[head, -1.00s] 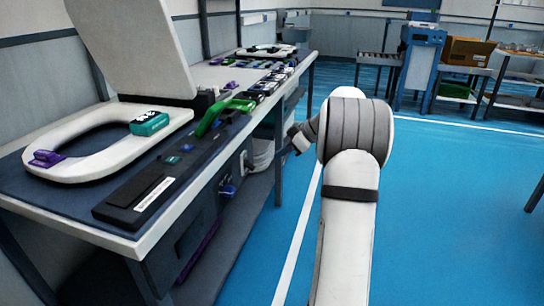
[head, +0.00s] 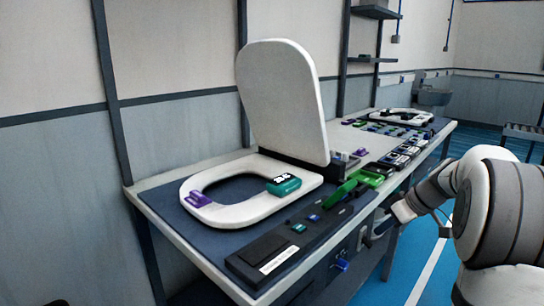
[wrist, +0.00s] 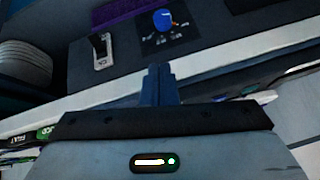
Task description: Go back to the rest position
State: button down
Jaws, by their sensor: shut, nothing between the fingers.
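My gripper (wrist: 158,84) is shut and empty in the wrist view, its two dark fingers together in front of the bench's pale edge. In the head view my gripper (head: 378,232) is small and partly dark, beside the bench's front side at the right. My arm comes in from the right edge of that view, over the blue floor. The gripper looks apart from the things on the bench top.
A bench (head: 190,248) carries a white toilet seat (head: 236,215) with raised lid (head: 285,100), a teal block (head: 284,185), a purple clip (head: 198,199) and green parts (head: 338,194). A blue knob (wrist: 164,19) and switch (wrist: 101,50) are close to my gripper. Blue floor (head: 415,262) lies right.

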jog(key=s+a+r+m+g+h+p, duration=0.2)
jog(key=s+a+r+m+p, duration=0.1)
jog(key=s+a+r+p, duration=0.9)
jog(key=s+a+r+m+h+p, duration=0.1)
jog(key=s+r+p, duration=0.2)
jog(key=s, duration=0.4)
jog(key=s+a+r+m+h+p, duration=0.2)
jog(key=s+r+p, duration=0.1)
jog(key=s+p, duration=0.2)
jog(key=shift+s+r+m+p, duration=0.2)
jog(key=shift+s+m+p, duration=0.1)
jog(key=shift+s, duration=0.95)
